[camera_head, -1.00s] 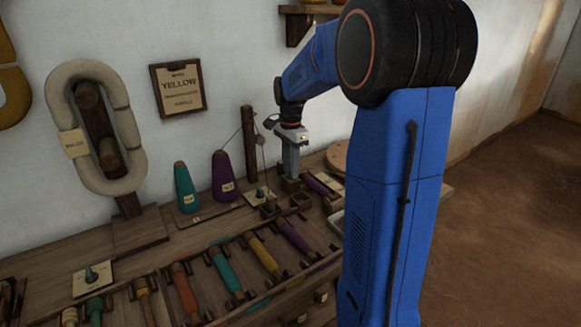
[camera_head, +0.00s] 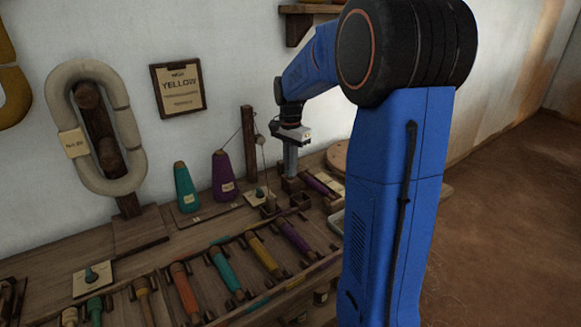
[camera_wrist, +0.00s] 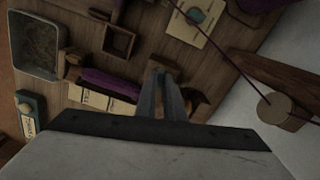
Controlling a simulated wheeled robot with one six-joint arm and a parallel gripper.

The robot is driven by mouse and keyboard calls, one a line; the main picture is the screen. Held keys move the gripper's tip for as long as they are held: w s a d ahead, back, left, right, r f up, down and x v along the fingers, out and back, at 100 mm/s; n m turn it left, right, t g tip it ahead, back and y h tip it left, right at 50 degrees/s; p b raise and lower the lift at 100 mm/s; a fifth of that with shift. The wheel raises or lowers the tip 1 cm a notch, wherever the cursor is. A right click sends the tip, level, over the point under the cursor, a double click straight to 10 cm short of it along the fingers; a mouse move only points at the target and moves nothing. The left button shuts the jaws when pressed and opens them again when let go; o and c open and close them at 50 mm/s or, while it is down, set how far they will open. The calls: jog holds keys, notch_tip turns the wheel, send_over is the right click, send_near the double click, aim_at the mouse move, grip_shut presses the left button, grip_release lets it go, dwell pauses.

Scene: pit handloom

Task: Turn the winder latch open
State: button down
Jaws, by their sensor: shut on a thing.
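My gripper (camera_head: 290,174) points straight down at the back right of the bench, by the wooden winder blocks. The winder holds a purple bobbin (camera_wrist: 110,82) lying just left of the fingers. In the head view the purple bobbin (camera_head: 317,184) lies right of my gripper.
A wooden post (camera_head: 249,145) with a thread stands left of my gripper, near purple (camera_head: 224,178) and teal (camera_head: 186,188) cones. A card with a teal knob (camera_head: 258,192) lies close by. A grey tray (camera_wrist: 33,42) and small wooden box (camera_wrist: 118,41) sit beside the winder.

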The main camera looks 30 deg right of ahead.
jog(key=n, duration=1.1)
jog(key=shift+n, duration=2.1)
jog(key=c, duration=1.9)
grip_release()
jog(key=shift+o, duration=0.2)
notch_tip(320, 180, up, 18)
jog(key=shift+f, duration=0.25)
